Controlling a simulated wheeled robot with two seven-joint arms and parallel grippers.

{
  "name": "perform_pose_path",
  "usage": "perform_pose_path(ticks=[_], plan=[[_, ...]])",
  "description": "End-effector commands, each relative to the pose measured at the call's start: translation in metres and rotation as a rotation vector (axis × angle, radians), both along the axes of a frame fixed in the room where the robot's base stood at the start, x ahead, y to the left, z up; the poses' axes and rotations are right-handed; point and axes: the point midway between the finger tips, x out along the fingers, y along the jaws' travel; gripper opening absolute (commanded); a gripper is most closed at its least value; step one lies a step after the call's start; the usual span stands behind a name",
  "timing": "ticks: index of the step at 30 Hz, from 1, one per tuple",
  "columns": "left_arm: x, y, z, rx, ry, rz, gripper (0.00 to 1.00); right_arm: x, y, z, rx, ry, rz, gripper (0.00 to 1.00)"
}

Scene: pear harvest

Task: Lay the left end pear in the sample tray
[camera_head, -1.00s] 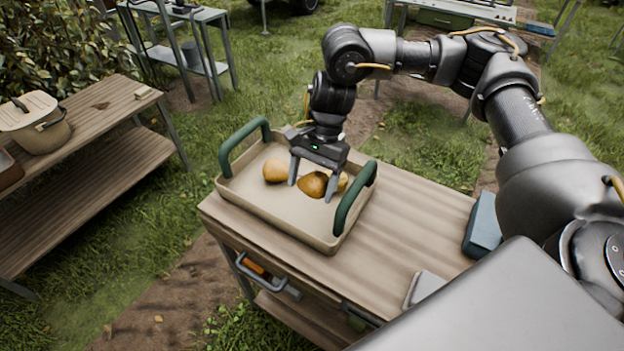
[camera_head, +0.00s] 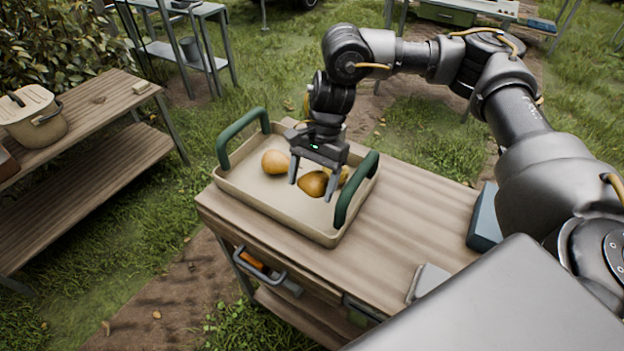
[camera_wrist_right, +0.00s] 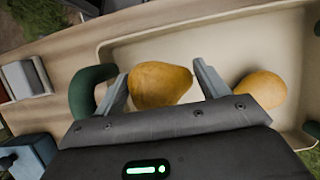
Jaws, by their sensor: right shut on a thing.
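A beige tray (camera_head: 270,220) with two green handles stands on a wooden cart. My right gripper (camera_head: 310,191) points down inside the tray's outline, shut on a yellow-brown pear (camera_head: 313,183). The right wrist view also shows this pear (camera_wrist_right: 160,85) between the two fingers. Whether its underside touches the tray floor I cannot tell. A second pear (camera_head: 276,162) lies in the tray left of the gripper; it is at the right in the wrist view (camera_wrist_right: 262,90). My left gripper is out of view.
The cart top (camera_head: 400,225) is mostly bare right of the tray, with a blue box (camera_head: 484,218) and a small grey item (camera_head: 428,283) there. A wooden bench (camera_head: 95,110) with a lidded basket (camera_head: 35,118) stands at the left. Grass lies between.

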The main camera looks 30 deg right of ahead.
Motion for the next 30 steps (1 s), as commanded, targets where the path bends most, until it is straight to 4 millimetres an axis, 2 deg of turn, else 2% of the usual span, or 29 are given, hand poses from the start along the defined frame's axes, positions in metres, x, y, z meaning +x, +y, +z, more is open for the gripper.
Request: perform_pose_path(ticks=[30], plan=[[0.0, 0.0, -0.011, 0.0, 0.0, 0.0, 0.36, 0.0, 0.0, -0.012, 0.0, -0.001, 0.0, 0.47]])
